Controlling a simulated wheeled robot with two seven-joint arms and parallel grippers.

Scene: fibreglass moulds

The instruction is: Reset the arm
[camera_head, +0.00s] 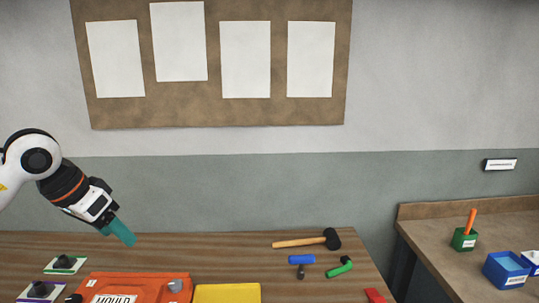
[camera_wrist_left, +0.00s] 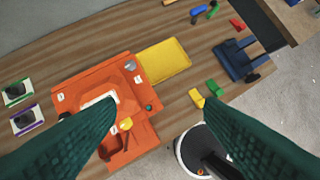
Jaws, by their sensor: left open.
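My left gripper (camera_head: 121,236) hangs in the air above the left part of the wooden workbench, fingers pointing down and to the right. In the left wrist view its two teal fingers (camera_wrist_left: 160,108) stand wide apart with nothing between them. Below it lies the orange mould (camera_head: 135,283), labelled "MOULD", which shows in the left wrist view (camera_wrist_left: 125,70) with small parts on it. The gripper is clear of the mould. My right gripper shows in neither view.
A yellow tray (camera_head: 227,293) lies beside the mould. A mallet (camera_head: 305,242), a blue tool (camera_head: 301,259) and a green tool (camera_head: 340,267) lie farther right. A side table (camera_head: 424,232) holds blue bins (camera_head: 504,270) and a green holder (camera_head: 464,239). The air around my left arm is free.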

